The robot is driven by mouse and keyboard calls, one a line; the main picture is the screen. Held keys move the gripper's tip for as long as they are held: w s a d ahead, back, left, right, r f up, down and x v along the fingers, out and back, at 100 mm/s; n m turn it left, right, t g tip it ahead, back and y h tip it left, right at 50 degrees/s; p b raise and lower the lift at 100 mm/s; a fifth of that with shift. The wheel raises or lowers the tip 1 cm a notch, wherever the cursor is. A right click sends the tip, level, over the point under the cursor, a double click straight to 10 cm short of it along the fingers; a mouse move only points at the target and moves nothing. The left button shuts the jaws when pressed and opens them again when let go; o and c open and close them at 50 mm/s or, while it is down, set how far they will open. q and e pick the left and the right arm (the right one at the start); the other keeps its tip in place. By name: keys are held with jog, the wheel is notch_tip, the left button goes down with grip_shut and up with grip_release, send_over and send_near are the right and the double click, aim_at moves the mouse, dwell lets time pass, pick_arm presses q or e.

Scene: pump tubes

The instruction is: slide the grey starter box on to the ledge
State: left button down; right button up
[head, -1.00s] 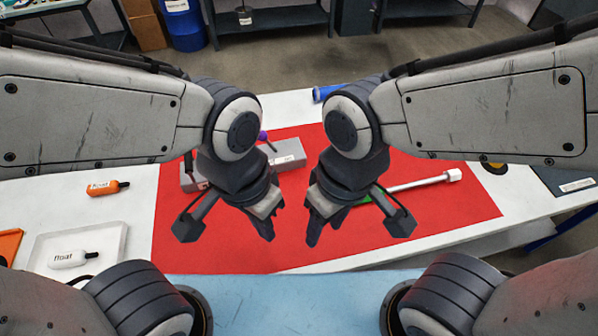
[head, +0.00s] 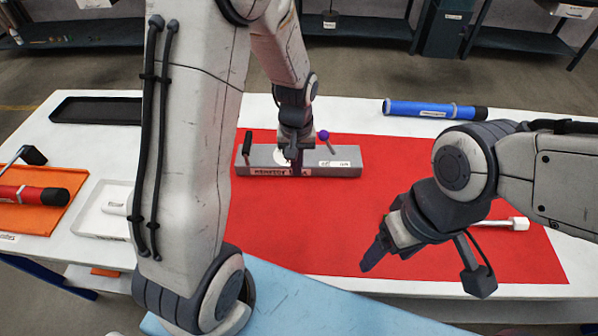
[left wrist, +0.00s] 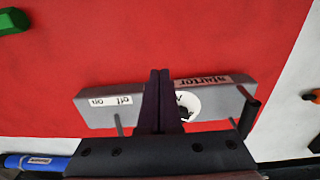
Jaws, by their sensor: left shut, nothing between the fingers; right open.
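The grey starter box (head: 345,160) lies along the far edge of the red mat in the head view, with a black-handled post, a purple-knobbed lever and a white round dial. It also shows in the left wrist view (left wrist: 98,114). My left gripper (head: 291,158) is shut and empty over the middle of the box; its fingers (left wrist: 158,76) hide part of it. I cannot tell whether they touch it. My right gripper (head: 378,246) is open and empty above the mat, nearer and to the right of the box. I cannot make out the ledge for sure.
A blue tube (head: 430,109) lies behind the mat on the right. A black tray (head: 97,110) is at the far left. A white tray (head: 92,219) and an orange tray (head: 42,222) with a red tube are at left. A white-ended rod (head: 517,223) lies partly hidden by my right arm.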

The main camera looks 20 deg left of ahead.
aim_at(298, 181)
pick_arm(q)
notch_tip(298, 181, down, 8)
jog(key=shift+s+r, duration=0.1)
jog(key=shift+r, duration=0.05)
jog(key=shift+w+a+p, duration=0.2)
jog(key=shift+w+p, duration=0.05)
jog(key=shift+w, duration=0.4)
jog(key=shift+w+a+p, duration=0.15)
jog(key=shift+w+p, duration=0.1)
jog(key=shift+w, duration=0.35)
jog(key=shift+w+a, duration=0.25)
jog(key=shift+w, duration=0.5)
